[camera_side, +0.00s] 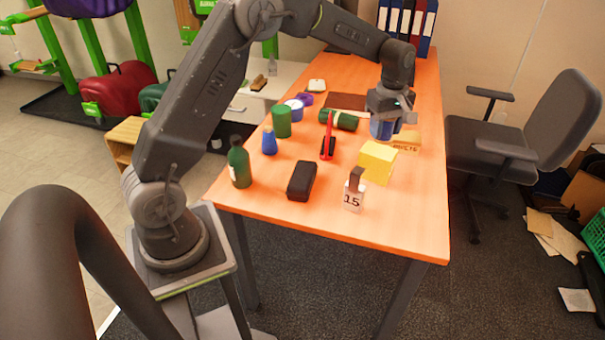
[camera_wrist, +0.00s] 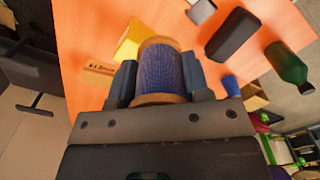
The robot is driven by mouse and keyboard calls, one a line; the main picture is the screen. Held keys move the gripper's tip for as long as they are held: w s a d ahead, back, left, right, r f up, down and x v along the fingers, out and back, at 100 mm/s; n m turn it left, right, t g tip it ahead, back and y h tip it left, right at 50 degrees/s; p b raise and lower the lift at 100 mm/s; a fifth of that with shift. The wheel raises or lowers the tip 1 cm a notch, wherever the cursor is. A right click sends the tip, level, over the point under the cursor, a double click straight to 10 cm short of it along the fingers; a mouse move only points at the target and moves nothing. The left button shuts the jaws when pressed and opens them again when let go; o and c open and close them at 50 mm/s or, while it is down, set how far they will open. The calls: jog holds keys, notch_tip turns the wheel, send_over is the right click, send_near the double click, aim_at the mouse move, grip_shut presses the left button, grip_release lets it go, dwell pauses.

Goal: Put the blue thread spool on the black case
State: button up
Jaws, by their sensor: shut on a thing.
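The blue thread spool (camera_wrist: 160,72) has tan ends and sits between the two fingers of my gripper (camera_wrist: 158,82) in the wrist view. My gripper is shut on it. In the side view the spool (camera_side: 382,130) shows below my gripper (camera_side: 388,120) at the right of the table, beside the yellow block; I cannot tell whether it touches the table. The black case (camera_side: 302,181) lies near the front middle of the table with nothing on top. It also shows in the wrist view (camera_wrist: 232,36), apart from the spool.
A yellow block (camera_side: 377,162) and a wooden block (camera_side: 405,141) stand near the spool. A number-15 block (camera_side: 354,192), a red-and-black tool (camera_side: 328,140), a green bottle (camera_side: 239,165) and a small blue bottle (camera_side: 269,141) stand around the case. The front table strip is clear.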

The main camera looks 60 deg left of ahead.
jog(key=s+a+n, duration=0.1)
jog(key=s+a, duration=2)
jog(key=s, duration=0.3)
send_over(302, 173)
jog(key=f, duration=1.2)
jog(key=shift+s, duration=0.25)
jog(key=shift+w+d+f, duration=0.1)
jog(key=shift+w+f, duration=0.1)
jog(key=shift+f, duration=2.05)
jog(key=shift+f, duration=0.15)
